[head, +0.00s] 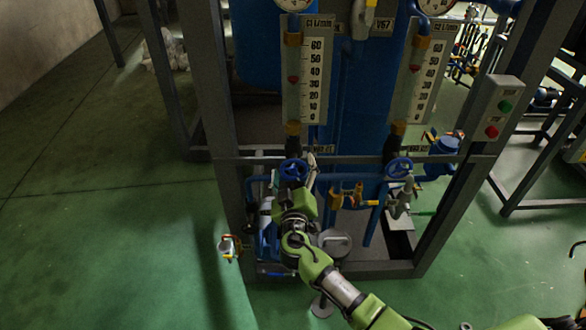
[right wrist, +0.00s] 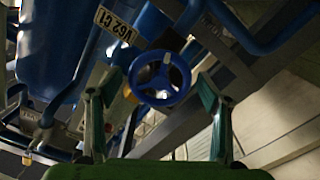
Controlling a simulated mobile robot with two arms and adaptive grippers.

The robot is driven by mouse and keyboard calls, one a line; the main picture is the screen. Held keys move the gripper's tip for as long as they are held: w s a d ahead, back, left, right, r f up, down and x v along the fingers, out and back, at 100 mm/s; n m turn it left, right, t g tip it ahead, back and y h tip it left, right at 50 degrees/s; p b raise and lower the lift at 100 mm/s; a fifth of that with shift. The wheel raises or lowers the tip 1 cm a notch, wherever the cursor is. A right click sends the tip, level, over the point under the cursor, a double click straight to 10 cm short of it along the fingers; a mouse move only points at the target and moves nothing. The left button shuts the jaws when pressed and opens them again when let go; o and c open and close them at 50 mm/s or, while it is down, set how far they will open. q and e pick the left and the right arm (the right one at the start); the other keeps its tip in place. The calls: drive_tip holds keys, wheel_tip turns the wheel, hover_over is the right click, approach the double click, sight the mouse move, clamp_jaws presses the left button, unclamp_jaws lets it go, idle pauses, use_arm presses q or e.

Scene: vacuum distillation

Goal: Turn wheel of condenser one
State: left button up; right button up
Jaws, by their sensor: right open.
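A blue handwheel (head: 293,170) sits under the left flow gauge (head: 304,80), beside a partly hidden label. The handwheel also shows in the right wrist view (right wrist: 160,97), with a pale hub and a label (right wrist: 116,24) reading V62 C1 next to it. My right gripper (head: 297,178) is at this wheel, coming from below in the head view. In the right wrist view its two fingers (right wrist: 150,88) stand wide apart, one on each side of the wheel. The fingers look clear of the rim; any contact cannot be told. My left gripper is not in view.
A second blue handwheel (head: 399,167) is under the right gauge (head: 418,85). A control box (head: 497,107) with green and red buttons is on the right post. Brass-coloured valves (head: 347,196) and blue pipes crowd the frame below. The green floor (head: 110,240) at left is mostly clear.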

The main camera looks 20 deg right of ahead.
drive_tip(key=c, duration=1.2)
drive_tip(key=shift+o, duration=0.4)
drive_tip(key=shift+f+n+b, duration=0.2)
drive_tip(key=shift+n+b, duration=0.1)
drive_tip(key=shift+b, duration=0.35)
drive_tip(key=shift+n+b, duration=0.45)
drive_tip(key=shift+n, duration=0.05)
drive_tip(key=shift+r, duration=0.15)
drive_tip(key=shift+c, duration=0.2)
drive_tip(key=o, duration=1.2)
drive_tip(key=shift+c, duration=0.2)
